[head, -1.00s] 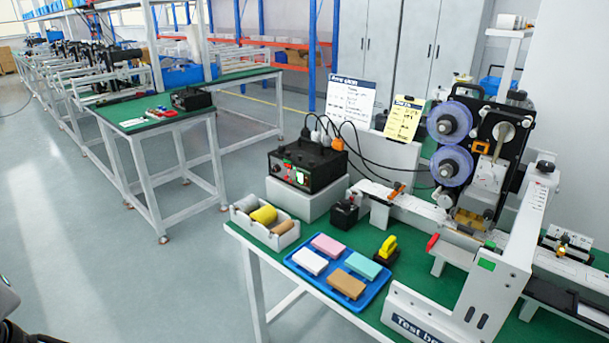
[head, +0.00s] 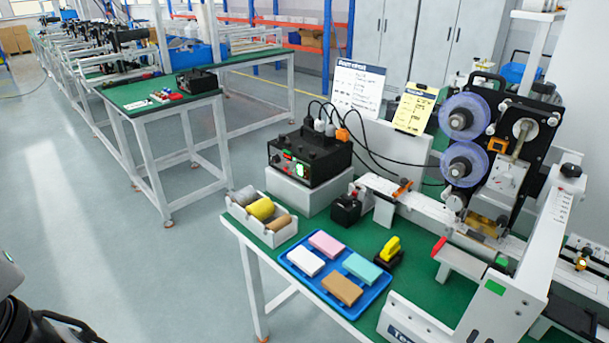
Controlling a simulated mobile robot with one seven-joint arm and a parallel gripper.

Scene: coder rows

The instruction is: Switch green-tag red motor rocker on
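A black control box (head: 310,157) stands on a white block on the green-topped bench. Its front carries small red and green parts and a pale round dial; I cannot make out which is a red rocker or its position. A green tag (head: 495,287) is on the white frame of the machine at the right. A red part (head: 438,247) sticks out at the left end of a white bar there. I cannot tell whether either is the motor rocker. My gripper is not in view; only dark and white parts, probably of my arm, show at the lower left.
On the bench are a white bin with rolls (head: 262,238), a blue tray (head: 305,270) with several coloured blocks, a yellow-and-black tool (head: 390,251) and a reel machine (head: 490,145). Cables run behind the box. Open floor (head: 120,260) lies left of the bench.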

